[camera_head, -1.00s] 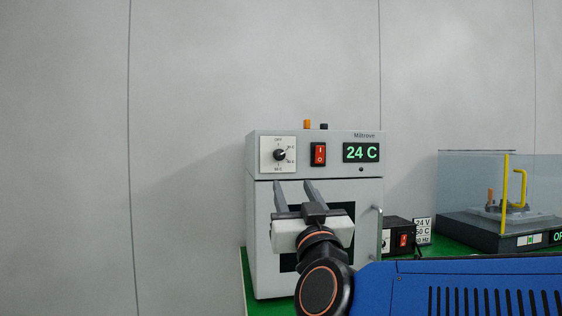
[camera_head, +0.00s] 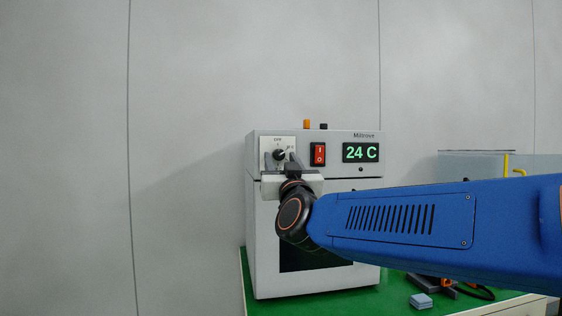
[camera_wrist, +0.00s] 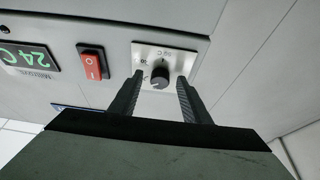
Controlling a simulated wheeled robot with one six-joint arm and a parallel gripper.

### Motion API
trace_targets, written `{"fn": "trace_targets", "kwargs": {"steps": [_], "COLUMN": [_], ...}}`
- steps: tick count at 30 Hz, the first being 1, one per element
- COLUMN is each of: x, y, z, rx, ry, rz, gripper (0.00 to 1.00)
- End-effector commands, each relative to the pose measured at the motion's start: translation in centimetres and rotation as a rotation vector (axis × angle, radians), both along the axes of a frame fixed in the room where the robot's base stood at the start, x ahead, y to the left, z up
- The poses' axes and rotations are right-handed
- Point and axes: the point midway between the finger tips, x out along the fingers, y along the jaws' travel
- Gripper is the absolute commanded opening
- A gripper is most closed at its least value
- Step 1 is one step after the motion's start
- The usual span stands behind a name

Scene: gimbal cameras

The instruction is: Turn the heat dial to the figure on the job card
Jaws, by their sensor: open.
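The heat dial, a black knob on a white plate, is at the upper left of the grey oven's front; it shows in the head view (camera_head: 279,155) and in the wrist view (camera_wrist: 160,78). My gripper (camera_wrist: 160,84) is open, with one finger on each side of the knob. In the head view my gripper (camera_head: 280,160) covers the plate's lower part. I cannot tell whether the fingers touch the knob. The display (camera_head: 361,153) reads 24 C. The job card is not in view.
A red rocker switch (camera_head: 319,154) sits right of the dial. Orange and black knobs (camera_head: 307,124) stand on the oven's top. A small blue block (camera_head: 421,301) lies on the green bench (camera_head: 350,302). A clear-walled case (camera_head: 478,165) is partly behind my arm.

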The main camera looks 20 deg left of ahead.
Motion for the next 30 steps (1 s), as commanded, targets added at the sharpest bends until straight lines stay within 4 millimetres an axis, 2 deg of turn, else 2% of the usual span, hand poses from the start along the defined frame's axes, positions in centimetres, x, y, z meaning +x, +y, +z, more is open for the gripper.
{"fn": "trace_targets", "kwargs": {"steps": [9, 10, 12, 15, 23, 30], "x": [0.19, 0.18, 0.18, 0.17, 0.15, 0.0], "y": [0.13, 0.11, 0.12, 0.12, 0.16, 0.34], "z": [0.14, 0.13, 0.13, 0.12, 0.1, 0.09], "rx": [0.0, 0.0, 0.0, 0.001, 0.015, 0.102], "ry": [0.0, 0.0, 0.0, 0.0, 0.009, 0.062], "rz": [0.0, 0.0, 0.0, 0.0, 0.001, 0.002], "gripper": [0.43, 0.38, 0.22, 0.02, 0.02, 0.02]}}
